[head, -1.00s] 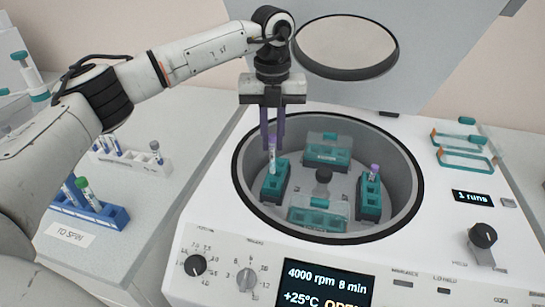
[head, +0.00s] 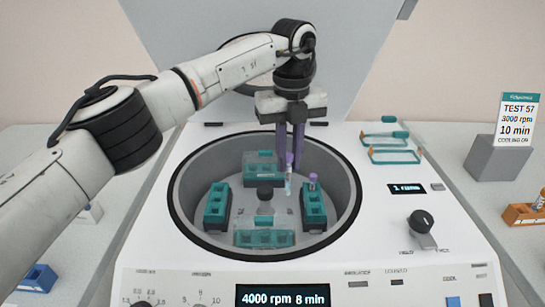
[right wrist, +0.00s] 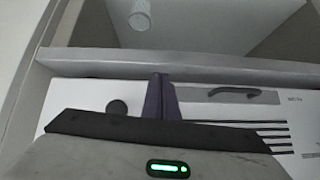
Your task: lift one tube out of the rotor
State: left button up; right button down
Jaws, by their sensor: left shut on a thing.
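My left gripper (head: 290,155) is shut on a purple-capped tube (head: 288,184), which hangs upright over the rotor. The held tube is just left of the right teal bucket (head: 314,212); I cannot tell its exact height. A second purple-capped tube (head: 312,183) stands in the right bucket. The left teal bucket (head: 217,206) shows no tube. Teal buckets also sit at the back (head: 257,170) and front (head: 264,238) of the rotor, around a dark hub (head: 265,192). My right gripper (right wrist: 161,97) shows in the right wrist view with its fingers together and empty.
The centrifuge lid (head: 245,45) stands open behind the bowl. Teal-edged frames (head: 394,156) lie on the right of the top. A sign reading TEST 57 (head: 517,120) and an orange rack (head: 523,214) are at the far right. A blue rack (head: 38,279) is at the lower left.

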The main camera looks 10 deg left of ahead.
pick_arm(q)
jog(key=shift+d, duration=0.1)
dwell(0.3)
notch_tip(320, 180, up, 4)
jog(key=p, duration=0.3)
jog(key=shift+p, duration=0.4)
